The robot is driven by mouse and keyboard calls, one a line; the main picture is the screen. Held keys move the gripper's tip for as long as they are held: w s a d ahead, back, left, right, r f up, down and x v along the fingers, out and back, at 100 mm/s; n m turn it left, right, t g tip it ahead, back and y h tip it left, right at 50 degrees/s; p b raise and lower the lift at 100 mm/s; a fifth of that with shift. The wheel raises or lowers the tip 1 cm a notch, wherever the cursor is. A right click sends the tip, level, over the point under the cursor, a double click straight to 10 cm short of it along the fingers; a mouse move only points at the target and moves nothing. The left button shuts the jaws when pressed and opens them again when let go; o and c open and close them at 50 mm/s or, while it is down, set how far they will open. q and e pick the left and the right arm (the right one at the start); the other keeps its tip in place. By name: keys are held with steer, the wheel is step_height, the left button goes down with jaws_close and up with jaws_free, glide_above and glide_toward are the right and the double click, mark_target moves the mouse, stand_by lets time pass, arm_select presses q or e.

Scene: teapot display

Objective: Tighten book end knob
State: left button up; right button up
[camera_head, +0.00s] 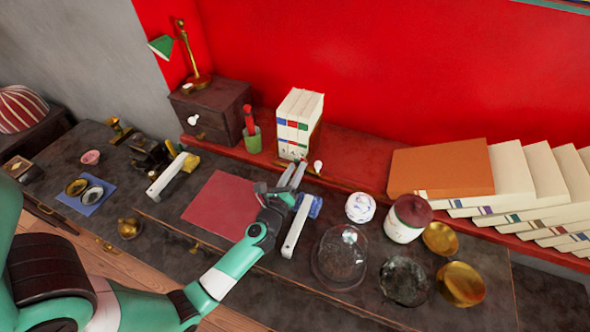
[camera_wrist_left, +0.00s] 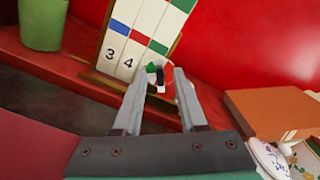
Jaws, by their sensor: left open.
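A small white knob (camera_head: 318,166) sits low at the right front of the upright books (camera_head: 298,110), which stand on the red shelf. In the left wrist view a small white rounded piece (camera_wrist_left: 152,66), which looks like this knob, shows with green and dark parts by the lower corner of the books (camera_wrist_left: 140,35). My left gripper (camera_head: 293,172) is in front of the books with its fingers pointing at them. It is open, and in the left wrist view its fingertips (camera_wrist_left: 161,82) lie either side of the white piece. Whether they touch it I cannot tell. My right gripper is not in view.
A green cup (camera_head: 252,140) stands left of the books. Below my left gripper are a white-handled tool (camera_head: 296,228), a glass dome (camera_head: 342,255) and a red mat (camera_head: 222,203).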

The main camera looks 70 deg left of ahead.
arm_select(q)
steer(key=shift+c, duration=0.2)
jaws_close()
